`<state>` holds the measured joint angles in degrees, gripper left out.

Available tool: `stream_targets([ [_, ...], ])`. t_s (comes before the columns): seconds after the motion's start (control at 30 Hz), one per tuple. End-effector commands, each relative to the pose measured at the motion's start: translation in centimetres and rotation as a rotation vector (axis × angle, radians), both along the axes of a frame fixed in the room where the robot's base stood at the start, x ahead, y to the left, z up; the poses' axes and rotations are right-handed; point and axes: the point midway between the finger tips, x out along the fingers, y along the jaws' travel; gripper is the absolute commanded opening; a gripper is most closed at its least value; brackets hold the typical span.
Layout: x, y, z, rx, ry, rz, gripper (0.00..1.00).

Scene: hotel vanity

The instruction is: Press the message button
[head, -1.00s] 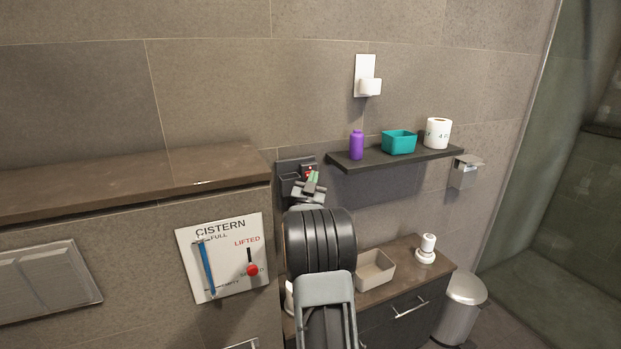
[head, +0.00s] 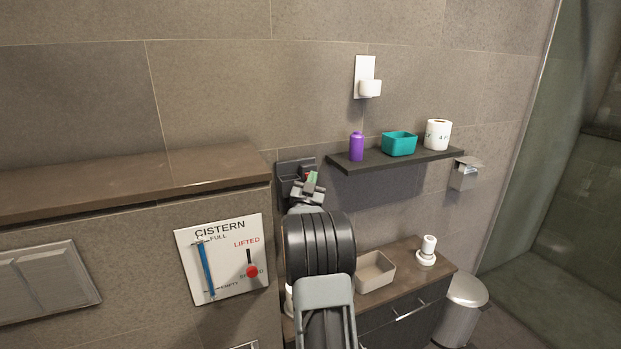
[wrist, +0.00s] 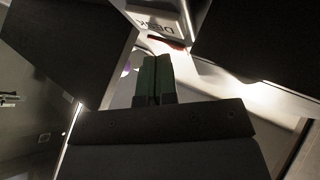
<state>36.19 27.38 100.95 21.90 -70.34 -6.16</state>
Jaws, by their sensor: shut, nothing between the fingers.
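A dark wall unit (head: 288,170) is fixed to the wall left of the shelf; my arm and gripper cover most of its front. No button marked as the message button can be made out. My gripper (head: 312,178) is in front of this unit, its green-padded fingers shut with nothing between them. In the wrist view the shut fingers (wrist: 156,68) point at a pale surface with an upside-down label (wrist: 155,24) that seems to read "DESK". A dark red strip (wrist: 167,42) shows just beyond the fingertips; I cannot tell whether they touch it.
A dark shelf (head: 385,160) right of my gripper holds a purple bottle (head: 356,147), a teal bin (head: 399,144) and a paper roll (head: 437,134). A cistern panel (head: 222,257) with a red knob is at left. A counter (head: 405,267) with a beige tray (head: 375,272) lies below.

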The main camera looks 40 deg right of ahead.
Motion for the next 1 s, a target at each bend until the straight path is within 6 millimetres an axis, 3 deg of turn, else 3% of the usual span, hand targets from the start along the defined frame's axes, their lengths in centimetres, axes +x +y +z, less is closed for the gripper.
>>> stream_targets([
  [0.47,0.1,0.0,-0.1,0.0,0.001,0.001,0.0],
  [1.0,-1.3,0.6,-0.1,0.0,0.001,0.001,0.0],
])
